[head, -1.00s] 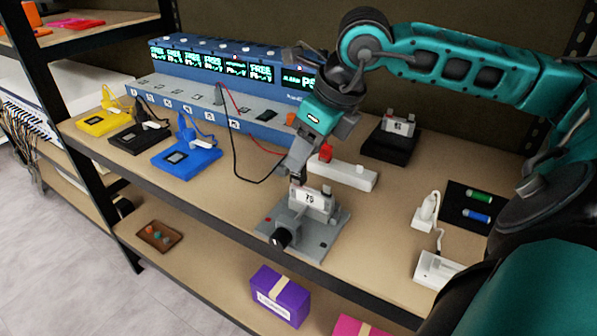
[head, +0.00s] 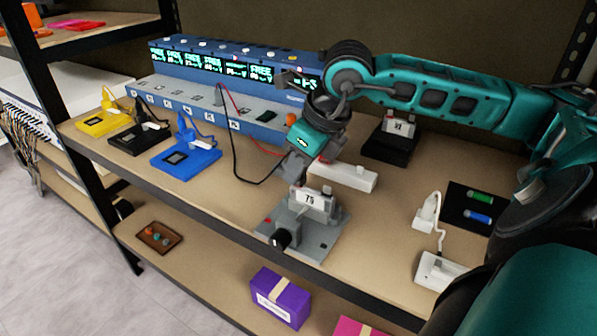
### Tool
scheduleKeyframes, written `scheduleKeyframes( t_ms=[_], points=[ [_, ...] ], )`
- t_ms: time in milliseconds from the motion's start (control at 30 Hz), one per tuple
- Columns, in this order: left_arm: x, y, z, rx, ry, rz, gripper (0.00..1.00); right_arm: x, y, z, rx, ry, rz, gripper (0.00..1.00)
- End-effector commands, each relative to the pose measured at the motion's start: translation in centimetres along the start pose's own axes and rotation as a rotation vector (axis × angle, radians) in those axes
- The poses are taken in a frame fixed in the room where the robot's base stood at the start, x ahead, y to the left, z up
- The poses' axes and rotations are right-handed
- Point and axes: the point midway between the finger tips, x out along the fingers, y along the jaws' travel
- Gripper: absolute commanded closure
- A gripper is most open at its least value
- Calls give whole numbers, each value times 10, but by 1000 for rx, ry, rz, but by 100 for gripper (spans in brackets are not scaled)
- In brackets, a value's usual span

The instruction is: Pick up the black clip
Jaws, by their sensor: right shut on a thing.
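My right gripper (head: 292,174) points down over the shelf, just behind the grey fixture, with its fingers shut. The black clip is mostly hidden between the fingers. Its black lead (head: 237,172) loops from the blue station down over the board and up to the gripper. A red lead (head: 247,133) runs from the same station and passes behind the gripper. My left gripper is not in view.
The grey fixture (head: 325,238) holds a block labelled 75 (head: 311,198) close in front of the gripper. A white strip (head: 350,179) lies behind it. The blue station (head: 262,118) stands at the back. Yellow, black and blue units stand at left.

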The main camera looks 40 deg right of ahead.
Motion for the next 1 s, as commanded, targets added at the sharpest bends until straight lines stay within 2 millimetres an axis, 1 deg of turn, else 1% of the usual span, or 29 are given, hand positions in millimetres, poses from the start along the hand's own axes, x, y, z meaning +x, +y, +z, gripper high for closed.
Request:
scheduleKeyframes(
  t_ms=[33, 100, 367, 467, 567, 667, 767, 867, 900, 1000],
  points=[
    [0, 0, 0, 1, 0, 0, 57, 0, 0, 0, 0, 0, 0, 96],
    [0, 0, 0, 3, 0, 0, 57, 0, 0, 0, 0, 0, 0, 100],
    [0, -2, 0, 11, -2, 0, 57, -1, 0, 0, 0, -1, 0, 100],
    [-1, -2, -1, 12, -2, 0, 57, -4, 0, 2, 0, -2, 0, 100],
    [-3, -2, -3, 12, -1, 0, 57, -11, 0, 6, 0, -4, 0, 100],
    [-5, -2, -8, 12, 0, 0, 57, -25, 0, 12, 0, -7, 0, 100],
    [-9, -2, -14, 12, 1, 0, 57, -46, 0, 20, 0, -8, 0, 100],
    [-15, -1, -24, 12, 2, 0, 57, -73, 0, 32, -1, -10, 1, 100],
    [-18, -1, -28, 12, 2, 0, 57, -85, 0, 37, -1, -11, 1, 100],
    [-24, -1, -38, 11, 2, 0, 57, -115, 0, 49, -1, -10, 1, 100]
  ],
)
